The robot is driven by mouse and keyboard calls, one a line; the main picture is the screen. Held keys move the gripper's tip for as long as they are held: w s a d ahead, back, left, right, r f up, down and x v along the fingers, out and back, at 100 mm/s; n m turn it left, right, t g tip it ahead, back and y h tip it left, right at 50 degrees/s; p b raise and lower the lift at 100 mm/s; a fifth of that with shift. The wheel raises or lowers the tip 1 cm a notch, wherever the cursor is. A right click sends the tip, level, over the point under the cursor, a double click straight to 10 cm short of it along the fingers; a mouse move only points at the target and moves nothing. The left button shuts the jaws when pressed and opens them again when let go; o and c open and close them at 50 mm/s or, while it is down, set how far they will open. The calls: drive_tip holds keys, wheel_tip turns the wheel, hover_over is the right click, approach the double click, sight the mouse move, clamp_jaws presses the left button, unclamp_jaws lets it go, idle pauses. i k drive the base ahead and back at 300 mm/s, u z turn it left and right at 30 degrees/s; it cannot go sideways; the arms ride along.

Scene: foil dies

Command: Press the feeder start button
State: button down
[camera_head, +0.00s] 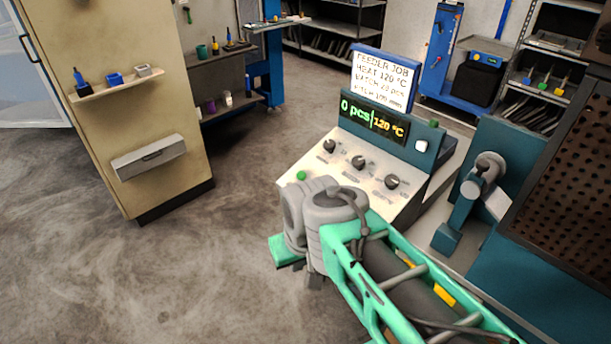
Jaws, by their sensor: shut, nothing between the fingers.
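The feeder's control panel (318,170) is a pale sloped console with three dark knobs (358,162). A small round green button (301,176) sits at its front left corner; no label on it is readable. A white button (421,146) is beside the display (373,124), which reads 0 pcs and 120 °C. My gripper (285,251) is at the end of my grey wrist, in front of the panel and below the green button in the picture, apart from it. It is shut and empty; its fingertips are mostly hidden by the wrist. My forearm covers the panel's lower edge.
A job sign (384,78) stands behind the display, reading FEEDER JOB, HEAT 120 °C; its lower lines are blurred. A teal machine with a perforated dark guard (570,150) stands at right. A beige cabinet (110,110) stands at left. The floor (150,270) between is clear.

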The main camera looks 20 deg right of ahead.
sight(300, 174)
drive_tip(key=k, duration=0.65)
drive_tip(key=u, duration=0.8)
drive_tip(key=i, duration=1.5)
drive_tip(key=z, duration=0.75)
